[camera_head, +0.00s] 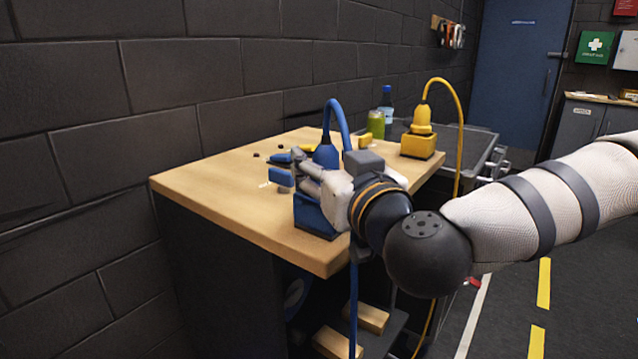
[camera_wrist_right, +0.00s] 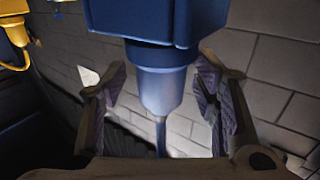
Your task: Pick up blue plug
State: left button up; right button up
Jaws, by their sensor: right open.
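The blue plug (camera_head: 327,154) stands upright on a blue socket box (camera_head: 314,216) near the table's front edge, its blue cable arching up from the top. My right gripper (camera_head: 297,170) is at the plug, its arm coming in from the right, and hides part of the plug and box. In the right wrist view, the plug (camera_wrist_right: 161,88) appears upside down under the box (camera_wrist_right: 145,20). The open fingers of my right gripper (camera_wrist_right: 162,92) stand on both sides of it, with gaps visible. My left gripper is not in view.
A yellow plug (camera_head: 421,120) stands on a yellow box (camera_head: 418,146) at the table's back right. A green can (camera_head: 376,124) and a blue bottle (camera_head: 386,103) stand behind. The wooden table top (camera_head: 215,185) is bare at left. A dark brick wall runs behind.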

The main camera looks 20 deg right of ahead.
jog(key=shift+s+r, duration=0.15)
jog(key=shift+s, duration=0.05)
jog(key=shift+c, duration=1.1)
jog(key=shift+w, duration=0.15)
jog(key=c, duration=0.9)
grip_shut()
